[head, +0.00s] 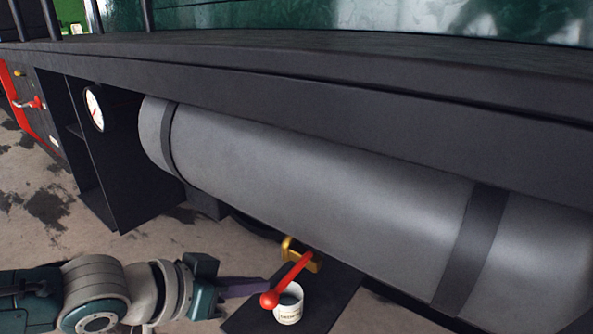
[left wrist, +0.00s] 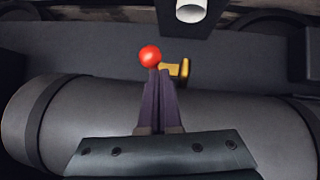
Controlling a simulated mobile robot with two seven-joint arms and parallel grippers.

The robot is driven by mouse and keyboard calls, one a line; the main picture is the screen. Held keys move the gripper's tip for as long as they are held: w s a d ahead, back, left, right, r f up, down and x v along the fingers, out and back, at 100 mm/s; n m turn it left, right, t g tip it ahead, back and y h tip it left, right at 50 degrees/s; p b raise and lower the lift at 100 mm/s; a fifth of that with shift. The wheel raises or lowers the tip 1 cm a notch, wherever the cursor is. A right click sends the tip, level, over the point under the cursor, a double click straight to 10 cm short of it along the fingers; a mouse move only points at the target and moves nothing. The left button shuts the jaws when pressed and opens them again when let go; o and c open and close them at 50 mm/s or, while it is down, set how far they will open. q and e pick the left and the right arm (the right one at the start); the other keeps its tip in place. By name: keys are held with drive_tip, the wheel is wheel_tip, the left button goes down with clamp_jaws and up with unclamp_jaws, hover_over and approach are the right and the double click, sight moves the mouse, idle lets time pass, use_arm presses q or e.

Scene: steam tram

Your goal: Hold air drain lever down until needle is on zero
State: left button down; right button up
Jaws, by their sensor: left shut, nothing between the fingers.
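The air drain lever (head: 289,279) is a red rod with a round red knob, slanting down and left from a brass valve (head: 301,252) under the grey tank. My left gripper (head: 265,287) is shut and empty, with its dark purple fingertips at the knob. In the left wrist view the fingertips (left wrist: 159,72) lie just under the red knob (left wrist: 150,56), touching or nearly so; I cannot tell which. The brass valve also shows there (left wrist: 178,68). A white round gauge (head: 94,108) with a red needle faces left, too oblique to read. My right gripper is out of view.
The long grey tank (head: 300,180) hangs under the dark running board (head: 300,85). A dark open box frame (head: 105,170) is at left. Bare stained floor lies in front.

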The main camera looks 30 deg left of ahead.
use_arm(q)
drive_tip(key=s+a+r+p, duration=0.2)
drive_tip(key=s+p, duration=0.1)
drive_tip(key=s, duration=0.6)
drive_tip(key=shift+r, duration=0.25)
